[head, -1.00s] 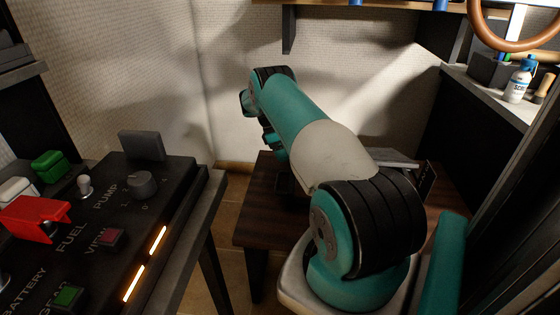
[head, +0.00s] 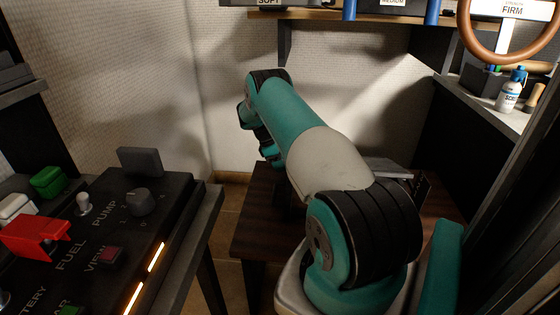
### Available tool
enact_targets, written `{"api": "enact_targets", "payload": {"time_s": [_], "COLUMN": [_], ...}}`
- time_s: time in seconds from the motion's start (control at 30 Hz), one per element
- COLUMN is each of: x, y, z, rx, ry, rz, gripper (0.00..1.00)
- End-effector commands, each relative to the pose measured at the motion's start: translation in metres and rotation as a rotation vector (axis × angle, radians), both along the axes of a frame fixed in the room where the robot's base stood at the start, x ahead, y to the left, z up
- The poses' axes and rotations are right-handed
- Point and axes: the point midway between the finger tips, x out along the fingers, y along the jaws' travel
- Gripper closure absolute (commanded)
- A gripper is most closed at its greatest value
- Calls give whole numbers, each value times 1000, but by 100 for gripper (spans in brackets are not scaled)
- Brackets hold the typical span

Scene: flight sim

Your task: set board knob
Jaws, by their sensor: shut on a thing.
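The dark grey round knob (head: 138,201) stands on the black switch board (head: 172,205) at the left, just right of the word PUMP. Small marks surround it; I cannot read for sure where it points. My teal and grey arm rises from the lower right and reaches back and left, away from the board. Its wrist bends down behind the upper arm, near the back wall. My gripper is hidden behind my own arm, so neither its fingers nor anything in them can be seen.
The board also bears a grey lever plate (head: 140,161), a small silver toggle (head: 83,203), a red guard (head: 36,235), a green switch (head: 48,181) and lit orange bars (head: 156,257). A dark wooden table (head: 250,235) stands below my arm. A bottle (head: 510,92) stands on the right shelf.

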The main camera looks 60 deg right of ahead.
Motion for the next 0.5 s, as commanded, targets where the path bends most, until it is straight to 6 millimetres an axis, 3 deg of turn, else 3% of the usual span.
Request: {"api": "enact_targets", "payload": {"time_s": [0.5], "x": [-2], "y": [3], "z": [1], "rx": [-294], "ry": [-152], "rz": [0], "gripper": [83]}}
